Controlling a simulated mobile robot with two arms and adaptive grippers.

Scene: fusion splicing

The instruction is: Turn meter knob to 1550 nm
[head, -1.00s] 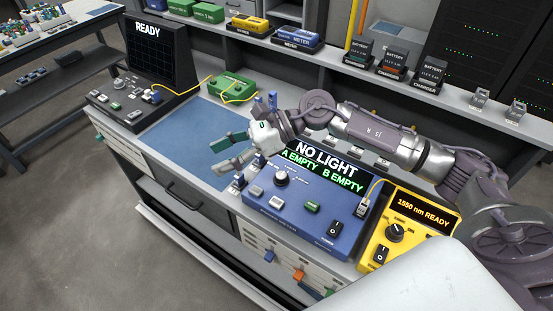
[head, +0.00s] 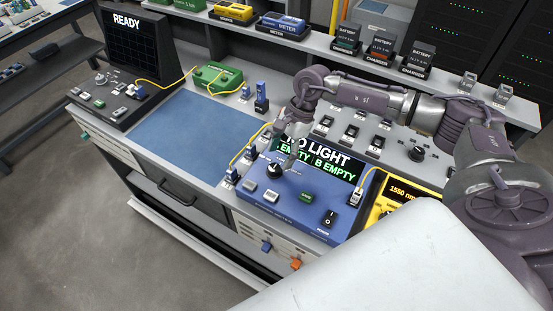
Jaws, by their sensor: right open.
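The blue power meter (head: 257,204) sits on the bench, its display (head: 334,169) lit with "NO LIGHT" and "EMPTY B EMPTY", partly hidden by my right gripper. Its round black knob (head: 273,171) is at the upper left of its face; the pointer setting is too small to read. My right gripper (head: 288,164) points down just above and beside the knob, open and seen nearly edge-on. I cannot tell whether it touches the knob. My left gripper is not in view.
A yellow light source (head: 376,217) reading "1550 nm" stands right of the meter, partly hidden. Small blue connectors (head: 232,175) stand left of the meter. A blue mat (head: 190,135) lies clear, between the meter and the black splicer (head: 150,55) reading "READY". A green box (head: 218,79) is behind.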

